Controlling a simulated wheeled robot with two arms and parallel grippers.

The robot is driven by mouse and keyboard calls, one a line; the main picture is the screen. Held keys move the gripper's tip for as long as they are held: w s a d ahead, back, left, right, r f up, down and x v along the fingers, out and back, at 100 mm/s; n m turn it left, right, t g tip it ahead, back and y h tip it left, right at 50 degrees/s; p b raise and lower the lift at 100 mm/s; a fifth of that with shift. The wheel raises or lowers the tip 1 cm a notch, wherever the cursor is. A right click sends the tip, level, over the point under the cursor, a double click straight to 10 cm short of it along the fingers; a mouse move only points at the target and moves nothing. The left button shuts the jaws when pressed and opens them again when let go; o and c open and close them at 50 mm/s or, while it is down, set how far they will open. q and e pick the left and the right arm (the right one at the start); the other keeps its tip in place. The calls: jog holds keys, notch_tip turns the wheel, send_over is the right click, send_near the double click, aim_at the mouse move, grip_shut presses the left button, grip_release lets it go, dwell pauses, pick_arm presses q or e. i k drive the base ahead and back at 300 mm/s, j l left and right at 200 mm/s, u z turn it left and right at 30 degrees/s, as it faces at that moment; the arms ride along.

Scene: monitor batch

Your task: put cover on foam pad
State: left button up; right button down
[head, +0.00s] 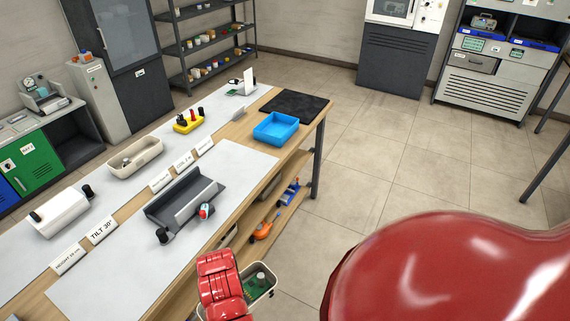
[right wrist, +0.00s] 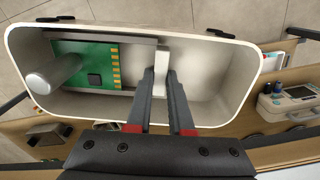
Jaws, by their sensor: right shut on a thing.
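The cover appears to be the beige shell that shows in the right wrist view (right wrist: 225,88) and at the bottom of the head view (head: 271,291). A green circuit board (right wrist: 98,58) and a grey cylinder (right wrist: 55,72) are inside it. My right gripper (right wrist: 161,75) is shut on a pale upright tab inside the shell and holds it in front of the table's near edge. In the head view my red wrist partly hides the shell. The black foam pad (head: 296,104) lies flat and bare at the table's far right corner. My left gripper is out of view.
A blue tray (head: 276,127) stands just in front of the pad. A dark angled stand (head: 186,198) with a small red-and-blue item sits on the white mat. Tools lie on the shelf below the tabletop. Floor right of the table is clear.

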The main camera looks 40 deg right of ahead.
aim_at(290, 102)
jog(key=i+l, duration=0.15)
jog(key=l, duration=0.55)
jog(key=i+l+u, duration=0.15)
jog(key=l, duration=0.55)
jog(key=i+l, duration=0.1)
jog(key=l, duration=0.65)
jog(key=i+l+u, duration=0.15)
jog(key=l, duration=0.55)
